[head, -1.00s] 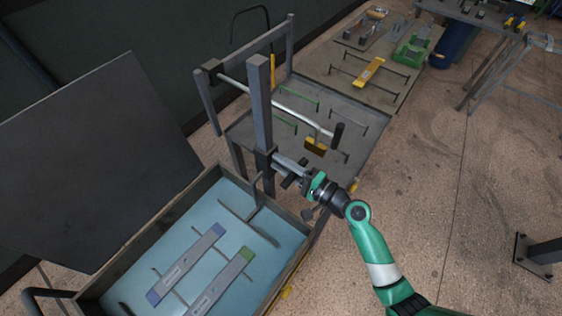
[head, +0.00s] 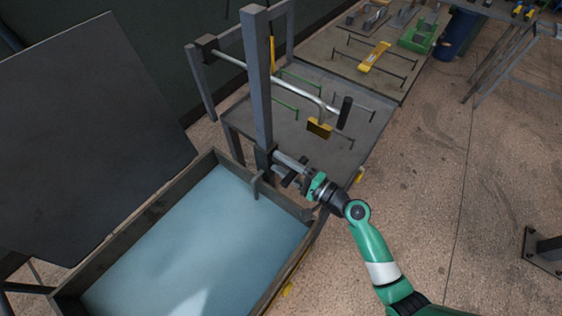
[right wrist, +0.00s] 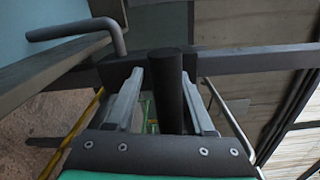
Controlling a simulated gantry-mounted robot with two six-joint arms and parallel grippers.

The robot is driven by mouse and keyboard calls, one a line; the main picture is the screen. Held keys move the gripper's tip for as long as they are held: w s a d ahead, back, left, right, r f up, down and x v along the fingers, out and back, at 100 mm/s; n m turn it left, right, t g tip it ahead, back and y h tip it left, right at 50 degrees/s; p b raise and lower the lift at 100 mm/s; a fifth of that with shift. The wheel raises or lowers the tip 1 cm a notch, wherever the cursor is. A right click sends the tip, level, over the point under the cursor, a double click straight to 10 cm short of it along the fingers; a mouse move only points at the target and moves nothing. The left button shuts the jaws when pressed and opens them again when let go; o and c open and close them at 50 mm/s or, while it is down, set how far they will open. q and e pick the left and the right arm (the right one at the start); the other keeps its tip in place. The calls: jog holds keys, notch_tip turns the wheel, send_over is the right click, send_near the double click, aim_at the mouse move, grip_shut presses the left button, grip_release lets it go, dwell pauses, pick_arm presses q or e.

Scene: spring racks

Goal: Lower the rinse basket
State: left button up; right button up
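My right gripper (head: 285,166) is at the dark slider (head: 264,160) on the upright grey post at the tank's far right corner. In the right wrist view its fingers (right wrist: 162,85) flank a dark upright handle (right wrist: 168,90) and look shut on it. A grey bent hanger rod (head: 257,186) reaches from the slider over the rinse tank (head: 125,232); it also shows in the right wrist view (right wrist: 75,30). My left gripper is out of view.
A large dark panel (head: 85,135) stands left of the tank. Behind the post is a grey table (head: 370,130) with small racks and a silver lever (head: 290,90) with a yellow block (head: 319,128). Open floor (head: 430,190) lies to the right.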

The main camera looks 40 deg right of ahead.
jog(key=shift+r, duration=0.1)
jog(key=shift+s, duration=0.2)
jog(key=s+d, duration=0.2)
jog(key=s, duration=0.9)
